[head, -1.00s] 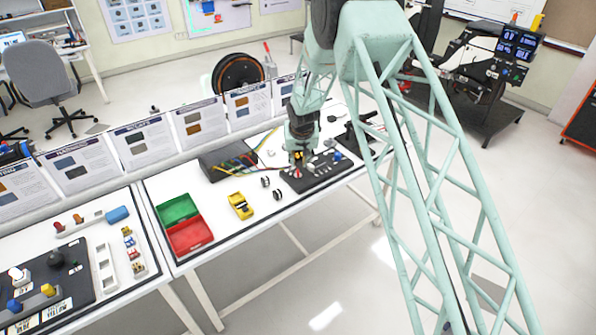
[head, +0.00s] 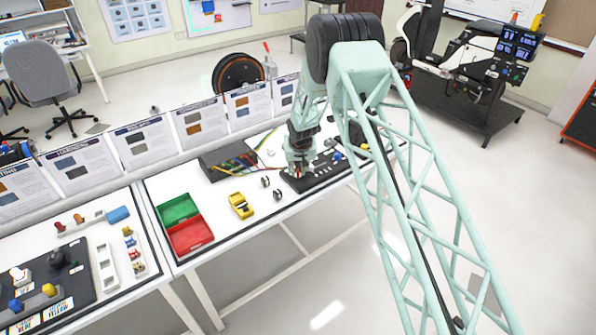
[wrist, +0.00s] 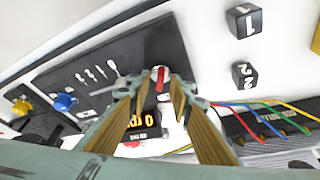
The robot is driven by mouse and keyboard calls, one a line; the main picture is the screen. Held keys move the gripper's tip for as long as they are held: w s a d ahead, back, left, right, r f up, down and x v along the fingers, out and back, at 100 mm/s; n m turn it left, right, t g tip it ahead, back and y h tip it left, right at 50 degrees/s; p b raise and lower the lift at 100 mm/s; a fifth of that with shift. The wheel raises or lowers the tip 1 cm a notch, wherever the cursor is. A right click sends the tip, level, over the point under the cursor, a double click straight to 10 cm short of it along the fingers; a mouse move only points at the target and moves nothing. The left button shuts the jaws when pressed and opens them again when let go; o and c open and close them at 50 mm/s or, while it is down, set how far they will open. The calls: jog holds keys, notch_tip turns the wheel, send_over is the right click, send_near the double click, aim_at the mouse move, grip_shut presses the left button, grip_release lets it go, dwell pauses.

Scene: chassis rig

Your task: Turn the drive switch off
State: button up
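A dark control panel (wrist: 90,62) lies on the white bench; it also shows in the head view (head: 322,176). A switch with a red and white top (wrist: 159,76) sits near one end of it in the wrist view; I cannot read a label naming it the drive switch. My gripper (wrist: 157,80) is open, with its two yellow-brown fingers on either side of this switch. I cannot tell whether they touch it. An orange-lit display (wrist: 141,121) is partly hidden by the fingers. In the head view my gripper (head: 298,172) is low over the panel's left end.
Small metal toggles (wrist: 93,74) and a blue knob (wrist: 65,103) share the panel. Two black numbered cubes (wrist: 244,20) lie beside it. A box with coloured wires (head: 228,162), a yellow meter (head: 240,206) and red and green trays (head: 187,228) stand to the left.

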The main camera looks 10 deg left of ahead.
jog(key=shift+f, duration=0.25)
jog(key=shift+c, duration=0.9)
grip_shut()
